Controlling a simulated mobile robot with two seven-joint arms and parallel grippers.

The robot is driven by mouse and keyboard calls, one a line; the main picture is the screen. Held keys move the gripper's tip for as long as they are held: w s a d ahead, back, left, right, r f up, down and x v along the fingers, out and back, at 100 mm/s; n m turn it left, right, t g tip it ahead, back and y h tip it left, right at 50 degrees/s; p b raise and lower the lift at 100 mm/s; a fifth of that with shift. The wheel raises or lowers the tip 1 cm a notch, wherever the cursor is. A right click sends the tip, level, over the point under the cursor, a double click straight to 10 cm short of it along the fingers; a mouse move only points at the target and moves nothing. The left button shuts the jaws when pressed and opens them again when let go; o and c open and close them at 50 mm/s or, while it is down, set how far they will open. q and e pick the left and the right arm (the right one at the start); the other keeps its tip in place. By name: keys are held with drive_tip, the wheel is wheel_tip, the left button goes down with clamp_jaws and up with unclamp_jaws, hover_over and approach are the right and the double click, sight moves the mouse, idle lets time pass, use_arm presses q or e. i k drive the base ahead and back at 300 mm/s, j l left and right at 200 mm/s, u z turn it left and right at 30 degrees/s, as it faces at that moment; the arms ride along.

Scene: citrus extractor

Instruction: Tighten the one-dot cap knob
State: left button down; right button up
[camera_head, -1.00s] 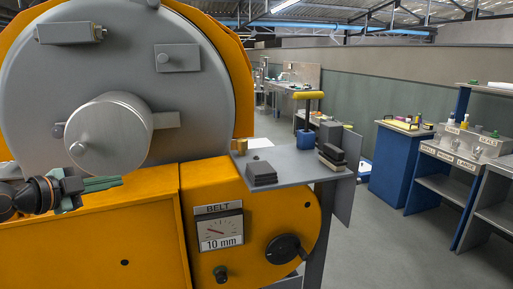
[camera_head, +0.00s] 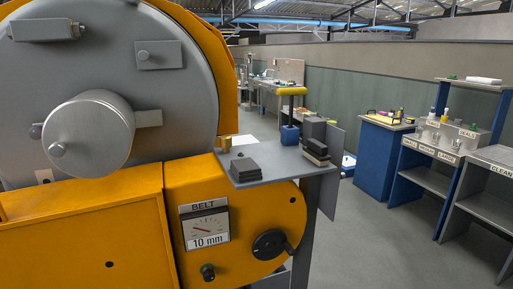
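The grey drum (camera_head: 120,100) of the yellow machine fills the left of the head view. A black rotary knob (camera_head: 269,244) and a small dark knob (camera_head: 207,271) are on the yellow belt housing. No dot marks can be made out on any knob, so I cannot tell which is the one-dot cap knob. Neither of my grippers is in view.
A belt gauge (camera_head: 206,229) reads 10 mm. A grey side shelf (camera_head: 262,176) holds dark blocks and a small brass-coloured piece. A blue cabinet (camera_head: 383,160) and grey shelving units (camera_head: 430,175) stand at the right. The grey floor (camera_head: 375,245) between is clear.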

sight(34, 133)
drive_tip(key=u, duration=1.35)
drive_tip(key=i+j+z, duration=0.1)
drive_tip(key=j, duration=0.25)
drive_tip(key=i+j+z, duration=0.1)
drive_tip(key=j, duration=0.3)
drive_tip(key=i+j+z, duration=0.1)
drive_tip(key=i+j, duration=0.15)
drive_tip(key=j, duration=0.15)
drive_tip(key=i+j+z, duration=0.1)
drive_tip(key=j, duration=0.3)
drive_tip(key=i+j+z, duration=0.1)
drive_tip(key=j, duration=0.3)
